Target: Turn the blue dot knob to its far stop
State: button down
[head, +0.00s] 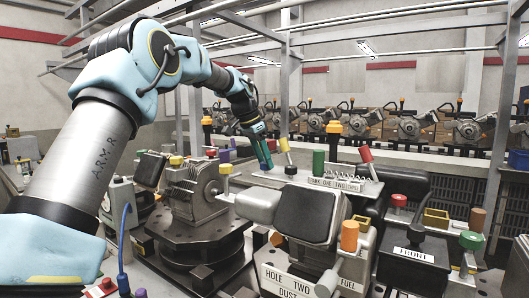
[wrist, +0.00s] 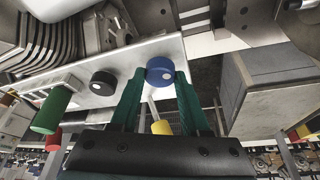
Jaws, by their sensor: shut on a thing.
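The blue dot knob (wrist: 158,69) is a short blue cylinder with a white dot, on a pale panel (wrist: 135,55) in the wrist view. My gripper (wrist: 159,78) has its two green fingers on either side of the knob, shut on it. The white dot shows on the lower right of the knob's face. In the head view my gripper (head: 266,167) points down at the left end of the panel, and its fingers hide the knob.
A black knob with a white dot (wrist: 103,82) sits beside the blue one. A green cylinder (wrist: 50,110) stands farther left. A yellow-capped lever (wrist: 161,127) is close to my fingers. In the head view, machines with coloured knobs, including an orange one (head: 349,236), crowd the foreground.

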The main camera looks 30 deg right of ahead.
jog(key=shift+w+r+m+g+p, duration=0.1)
jog(key=shift+m+g+p, duration=0.3)
jog(key=shift+m+p, duration=0.65)
jog(key=shift+w+m+g+p, duration=0.1)
jog(key=shift+m+g+p, duration=0.3)
jog(key=shift+m+p, duration=0.6)
jog(key=shift+m, duration=0.25)
jog(key=shift+c, duration=1.9)
grip_release()
jog(key=b+v, duration=0.2)
jog(key=v, duration=0.8)
jog(key=shift+r, duration=0.3)
jog(key=shift+a, duration=0.1)
